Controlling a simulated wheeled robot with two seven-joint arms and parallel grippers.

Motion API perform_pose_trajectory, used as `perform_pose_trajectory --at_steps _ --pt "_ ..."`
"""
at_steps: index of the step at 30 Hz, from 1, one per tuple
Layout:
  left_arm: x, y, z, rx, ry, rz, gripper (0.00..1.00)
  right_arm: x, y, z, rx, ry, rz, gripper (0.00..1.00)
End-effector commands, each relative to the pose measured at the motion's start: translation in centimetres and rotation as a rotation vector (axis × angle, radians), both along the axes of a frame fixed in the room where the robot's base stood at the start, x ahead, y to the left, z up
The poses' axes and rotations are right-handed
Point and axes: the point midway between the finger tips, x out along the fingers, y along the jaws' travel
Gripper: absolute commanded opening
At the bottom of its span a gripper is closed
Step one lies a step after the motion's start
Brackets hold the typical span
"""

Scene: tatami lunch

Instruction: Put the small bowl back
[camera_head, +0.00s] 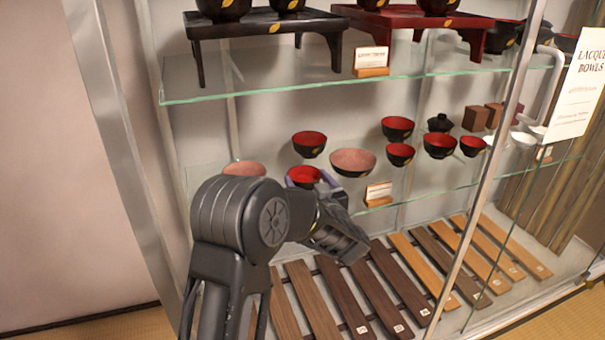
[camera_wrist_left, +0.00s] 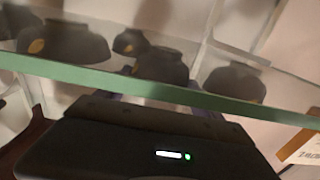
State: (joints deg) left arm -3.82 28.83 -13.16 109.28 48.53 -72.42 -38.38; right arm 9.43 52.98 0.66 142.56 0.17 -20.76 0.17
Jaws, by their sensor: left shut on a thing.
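The small bowl (camera_head: 303,174), black outside and red inside, is at the front of the lower glass shelf area. My left gripper (camera_head: 308,182) reaches in from the front and is shut on this bowl, with purple finger parts at its sides. In the left wrist view the dark bowl (camera_wrist_left: 162,66) shows between the fingers, behind the green glass edge. Whether its base touches the shelf I cannot tell. The arm hides part of the shelf front. My right gripper is not in view.
The lower glass shelf (camera_head: 415,190) holds a pink bowl (camera_head: 353,161), another red-and-black bowl (camera_head: 309,143) behind, and a small card (camera_head: 378,193) to the right. An upper glass shelf (camera_head: 300,83) hangs above. A metal post (camera_head: 490,180) stands at right.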

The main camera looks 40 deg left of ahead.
Motion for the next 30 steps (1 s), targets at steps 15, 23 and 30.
perform_pose_trajectory --at_steps 15,23,30 --pt "2.2 3.4 0.0 0.002 -0.001 0.002 0.29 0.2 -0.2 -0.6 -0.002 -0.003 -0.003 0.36" --pt "2.2 3.2 -0.1 0.001 -0.001 0.000 0.29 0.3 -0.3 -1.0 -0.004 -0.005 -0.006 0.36" --pt "2.2 3.2 -0.4 0.000 0.000 0.000 0.83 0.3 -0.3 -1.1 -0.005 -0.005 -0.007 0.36"
